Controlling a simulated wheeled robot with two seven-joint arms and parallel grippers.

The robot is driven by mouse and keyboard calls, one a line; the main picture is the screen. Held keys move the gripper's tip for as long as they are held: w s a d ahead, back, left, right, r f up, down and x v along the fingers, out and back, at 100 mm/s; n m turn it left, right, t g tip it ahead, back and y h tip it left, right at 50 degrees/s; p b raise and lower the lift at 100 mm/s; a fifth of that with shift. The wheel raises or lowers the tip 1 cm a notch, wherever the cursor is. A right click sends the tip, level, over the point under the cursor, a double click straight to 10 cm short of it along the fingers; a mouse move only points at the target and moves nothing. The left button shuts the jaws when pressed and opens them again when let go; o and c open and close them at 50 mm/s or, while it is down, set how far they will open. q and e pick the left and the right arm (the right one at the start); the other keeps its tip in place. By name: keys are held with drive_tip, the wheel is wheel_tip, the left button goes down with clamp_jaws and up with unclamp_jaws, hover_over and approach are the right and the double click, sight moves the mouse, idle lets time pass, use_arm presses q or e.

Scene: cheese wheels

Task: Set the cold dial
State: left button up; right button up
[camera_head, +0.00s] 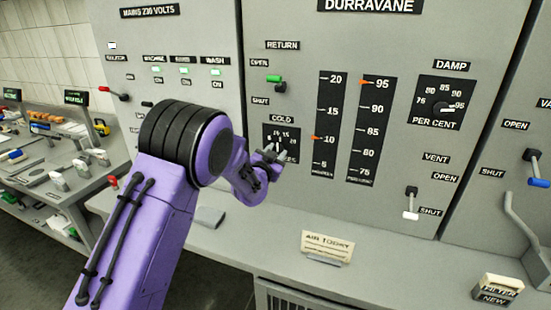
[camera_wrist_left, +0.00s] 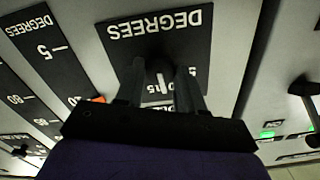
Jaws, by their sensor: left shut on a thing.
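The cold dial (camera_head: 291,130) is a black square plate with white numbers under a COLD label (camera_head: 282,118) on the grey panel. In the left wrist view its plate (camera_wrist_left: 172,28) appears upside down with the word DEGREES. My left gripper (camera_head: 274,151) is at the dial and covers its lower left part. In the left wrist view the two fingers of my left gripper (camera_wrist_left: 159,84) stand on either side of the dial's knob (camera_wrist_left: 157,66) and are shut on it. The fingers hide part of the scale, so I cannot read the setting. My right gripper is not in view.
A green-handled return lever (camera_head: 273,79) sits above the dial. Two gauges (camera_head: 328,125) with orange pointers and a damp dial (camera_head: 443,104) are to the right. A vent lever (camera_head: 411,203) is lower right.

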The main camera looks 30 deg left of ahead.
use_arm(q)
drive_tip(key=m+b, duration=0.2)
drive_tip(key=m, duration=0.1)
drive_tip(key=shift+f+m, duration=0.1)
drive_tip(key=shift+m, duration=0.2)
drive_tip(key=shift+m+b, duration=0.5)
drive_tip(key=shift+b, duration=0.05)
drive_tip(key=o, duration=0.8)
drive_tip(key=shift+o, duration=1.1)
drive_tip(key=shift+a, duration=0.1)
